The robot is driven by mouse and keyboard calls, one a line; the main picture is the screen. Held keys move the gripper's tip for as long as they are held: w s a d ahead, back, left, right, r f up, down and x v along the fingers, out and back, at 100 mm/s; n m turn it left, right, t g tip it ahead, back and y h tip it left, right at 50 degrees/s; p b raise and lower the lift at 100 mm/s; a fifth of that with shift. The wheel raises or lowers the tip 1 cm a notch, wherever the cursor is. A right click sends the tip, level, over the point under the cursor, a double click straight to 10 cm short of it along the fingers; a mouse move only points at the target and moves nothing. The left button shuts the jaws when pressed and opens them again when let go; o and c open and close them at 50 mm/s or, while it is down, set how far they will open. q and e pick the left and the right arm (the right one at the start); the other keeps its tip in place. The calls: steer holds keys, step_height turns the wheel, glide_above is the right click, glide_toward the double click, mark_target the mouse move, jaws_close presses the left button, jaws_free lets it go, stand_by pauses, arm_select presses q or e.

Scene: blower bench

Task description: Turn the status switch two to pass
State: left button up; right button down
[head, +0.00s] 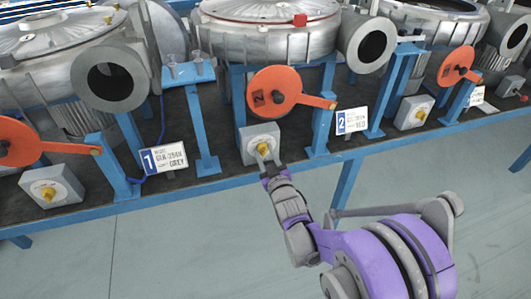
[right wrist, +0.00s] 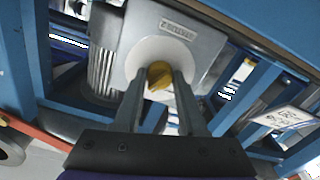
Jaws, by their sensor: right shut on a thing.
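Status switch two is a grey box (head: 257,137) with a round white dial plate and a yellow knob, on the bench front to the left of the white number 2 sign (head: 352,121). In the right wrist view the yellow knob (right wrist: 159,74) sits at the centre of the white dial (right wrist: 160,53), on the grey box (right wrist: 205,45). My right gripper (head: 264,158) reaches the box from the front. Its two fingers (right wrist: 160,80) stand on either side of the knob and are shut on it. The fingers partly hide the knob and dial, so I cannot read its setting. My left gripper is not in view.
Similar switch boxes stand at the left (head: 52,187) and right (head: 413,112). A number 1 sign (head: 164,157), blue posts (head: 203,130) and an orange lever (head: 275,92) are close around. Large metal blowers (head: 265,40) stand behind. The floor in front is clear.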

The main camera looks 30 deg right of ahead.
steer(key=shift+m, duration=1.5)
steer(key=shift+p, duration=0.3)
steer(key=shift+c, duration=2.4)
jaws_free()
steer(key=v, duration=1.1)
steer(key=shift+w, duration=0.1)
